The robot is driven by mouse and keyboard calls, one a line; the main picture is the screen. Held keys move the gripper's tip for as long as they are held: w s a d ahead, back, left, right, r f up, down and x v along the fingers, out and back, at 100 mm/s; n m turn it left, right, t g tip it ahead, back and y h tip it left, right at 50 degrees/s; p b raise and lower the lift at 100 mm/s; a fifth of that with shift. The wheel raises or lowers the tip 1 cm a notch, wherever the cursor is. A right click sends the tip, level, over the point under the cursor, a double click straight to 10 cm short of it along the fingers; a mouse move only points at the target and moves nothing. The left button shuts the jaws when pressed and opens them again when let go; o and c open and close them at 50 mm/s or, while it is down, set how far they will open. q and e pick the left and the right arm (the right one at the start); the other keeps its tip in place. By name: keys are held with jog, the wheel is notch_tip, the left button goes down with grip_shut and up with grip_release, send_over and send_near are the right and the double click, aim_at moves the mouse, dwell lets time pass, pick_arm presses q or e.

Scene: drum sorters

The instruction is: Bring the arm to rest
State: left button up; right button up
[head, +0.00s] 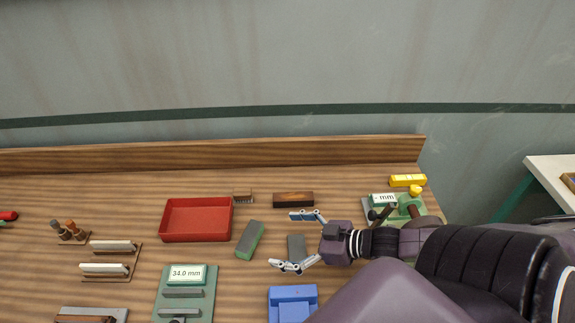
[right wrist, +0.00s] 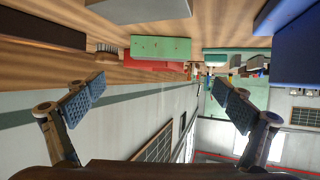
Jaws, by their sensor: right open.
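My right gripper (head: 296,240) reaches in from the right over the workbench (head: 105,190). Its two fingers are spread with nothing between them in the right wrist view (right wrist: 160,98), so it is open and empty. In the head view a small dark grey block (head: 296,248) appears between the fingers. It seems to lie on the bench rather than in the grip. My right arm covers the bench's right front part. My left gripper does not show.
A green-grey block (head: 250,239), a red tray (head: 197,220), a brush (head: 243,196) and a brown block (head: 293,199) lie nearby. A blue holder (head: 292,301) is in front. A gauge reading 34.0 mm (head: 185,275) stands left, another gauge (head: 383,199) beside my arm.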

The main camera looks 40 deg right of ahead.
jog(key=shift+s+d+r, duration=0.15)
jog(key=shift+s+r, duration=0.05)
jog(key=shift+s, duration=0.15)
dwell(0.4)
